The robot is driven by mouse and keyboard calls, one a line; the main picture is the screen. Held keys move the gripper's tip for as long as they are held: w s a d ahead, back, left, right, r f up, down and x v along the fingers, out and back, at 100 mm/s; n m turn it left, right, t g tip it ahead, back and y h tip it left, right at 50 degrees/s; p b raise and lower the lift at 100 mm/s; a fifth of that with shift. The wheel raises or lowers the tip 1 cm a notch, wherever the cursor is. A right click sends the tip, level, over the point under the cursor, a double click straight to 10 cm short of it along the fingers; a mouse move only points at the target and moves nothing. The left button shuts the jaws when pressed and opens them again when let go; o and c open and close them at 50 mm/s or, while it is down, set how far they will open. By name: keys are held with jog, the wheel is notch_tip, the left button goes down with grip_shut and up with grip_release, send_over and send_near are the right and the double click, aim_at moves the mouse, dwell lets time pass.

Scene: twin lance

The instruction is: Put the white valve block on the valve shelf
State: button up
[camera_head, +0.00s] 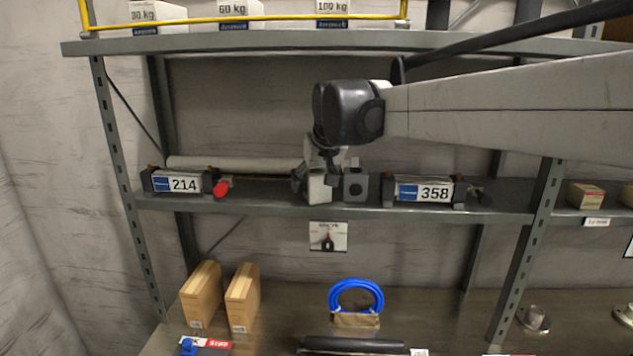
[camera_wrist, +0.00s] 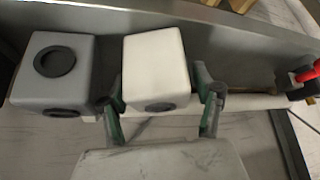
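The white valve block (camera_head: 319,188) sits on the grey middle shelf (camera_head: 270,198), just left of a grey block (camera_head: 355,186) with a dark round port. In the wrist view the white block (camera_wrist: 155,62) stands between my fingers, with the grey block (camera_wrist: 55,75) to its left. My gripper (camera_head: 315,184) reaches down over the shelf. In the wrist view my gripper (camera_wrist: 160,95) has one finger on each side of the white block. A narrow gap shows at the right finger; the left finger is very close to the block. The block's underside is hidden.
A unit labelled 214 (camera_head: 183,184) with a red knob stands at the shelf's left, and one labelled 358 (camera_head: 424,191) at its right. A pale roll (camera_head: 235,163) lies behind. The upper shelf (camera_head: 250,42) is overhead. Boxes and a blue hose coil (camera_head: 356,296) are below.

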aim_at(317, 172)
jog(key=shift+r, duration=0.15)
jog(key=shift+v, duration=2.8)
